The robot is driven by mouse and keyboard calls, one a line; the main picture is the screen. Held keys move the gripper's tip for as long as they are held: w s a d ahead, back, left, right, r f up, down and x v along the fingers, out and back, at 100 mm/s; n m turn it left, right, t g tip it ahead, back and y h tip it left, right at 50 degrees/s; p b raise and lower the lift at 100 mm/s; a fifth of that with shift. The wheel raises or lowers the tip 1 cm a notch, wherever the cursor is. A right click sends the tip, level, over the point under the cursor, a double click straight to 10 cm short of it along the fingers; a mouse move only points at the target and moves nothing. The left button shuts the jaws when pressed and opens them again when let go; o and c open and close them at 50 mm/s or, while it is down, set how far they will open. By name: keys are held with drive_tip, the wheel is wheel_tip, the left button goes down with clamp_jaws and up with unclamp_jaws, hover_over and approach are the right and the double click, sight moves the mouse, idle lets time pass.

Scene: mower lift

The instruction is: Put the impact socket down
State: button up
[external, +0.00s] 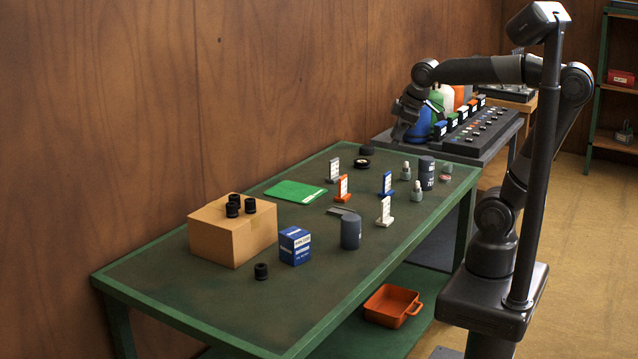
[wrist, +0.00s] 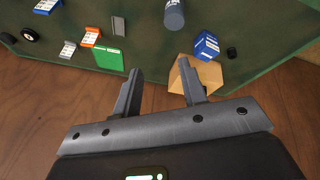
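Three black sockets (external: 233,209) stand together on top of a cardboard box (external: 228,238) at the table's near left. Another black socket (external: 261,271) stands alone on the green-edged table in front of the box; it also shows in the wrist view (wrist: 231,52). Which of them is the impact socket I cannot tell. My gripper (external: 399,134) is raised at the table's far end, well away from the sockets. In the wrist view my gripper (wrist: 159,68) has its fingers wide apart with nothing between them. One finger overlaps the view of the box (wrist: 209,73), hiding part of it.
A blue-and-white box (external: 294,246) and a dark cylinder (external: 351,231) stand near the cardboard box. Several label stands, including an orange one (external: 343,189), bottles and a green mat (external: 296,192) occupy the far half. An orange tray (external: 392,306) sits below.

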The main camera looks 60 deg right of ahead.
drive_tip(key=s+d+f+m, duration=0.2)
drive_tip(key=s+f+m, duration=0.3)
drive_tip(key=s, duration=0.2)
drive_tip(key=shift+s+f+m+t, duration=0.2)
drive_tip(key=shift+s+m+t, duration=0.05)
drive_tip(key=shift+m+t, duration=0.15)
drive_tip(key=shift+d, duration=0.1)
idle(1.2)
